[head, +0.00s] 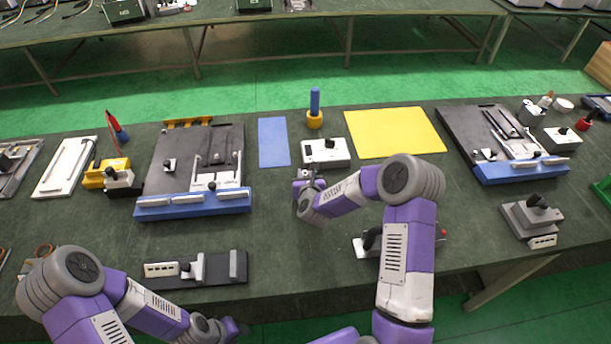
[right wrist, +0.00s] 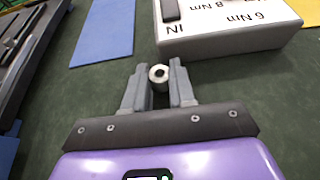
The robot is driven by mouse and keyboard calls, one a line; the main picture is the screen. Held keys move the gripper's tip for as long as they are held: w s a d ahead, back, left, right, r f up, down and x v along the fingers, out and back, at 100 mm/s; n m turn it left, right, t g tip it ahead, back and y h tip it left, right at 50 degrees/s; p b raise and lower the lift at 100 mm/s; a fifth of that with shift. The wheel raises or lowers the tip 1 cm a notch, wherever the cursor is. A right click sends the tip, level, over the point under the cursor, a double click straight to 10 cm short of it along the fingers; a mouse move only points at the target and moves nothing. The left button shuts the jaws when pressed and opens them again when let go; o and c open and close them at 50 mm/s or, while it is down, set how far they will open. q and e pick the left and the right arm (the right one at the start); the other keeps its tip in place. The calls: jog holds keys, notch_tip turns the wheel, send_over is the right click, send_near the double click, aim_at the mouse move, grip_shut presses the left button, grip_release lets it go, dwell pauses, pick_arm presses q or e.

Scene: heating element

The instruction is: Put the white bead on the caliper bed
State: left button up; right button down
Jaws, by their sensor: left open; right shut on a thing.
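The white bead (right wrist: 158,74) is a small pale ring-shaped piece with a dark hole. It sits between the fingertips of my right gripper (right wrist: 159,84), which is shut on it. In the head view my right gripper (head: 307,182) is over the bench in front of the white block; the bead is too small to make out there. A dark bed with a pale sliding jaw and a white scale block, which looks like the caliper bed (head: 236,267), lies at the front left of the bench. My left gripper (head: 238,328) is open near the bottom edge, in front of that bed.
The white torque block (head: 325,152) is just beyond my right gripper and shows in the right wrist view (right wrist: 225,38). A blue mat (head: 273,142) and yellow mat (head: 395,132) lie behind. Large blue-fronted fixtures (head: 192,203) stand left and right (head: 520,170). Bench around (head: 285,235) is clear.

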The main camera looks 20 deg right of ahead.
jog(key=c, duration=0.9)
grip_release()
jog(key=shift+c, duration=0.2)
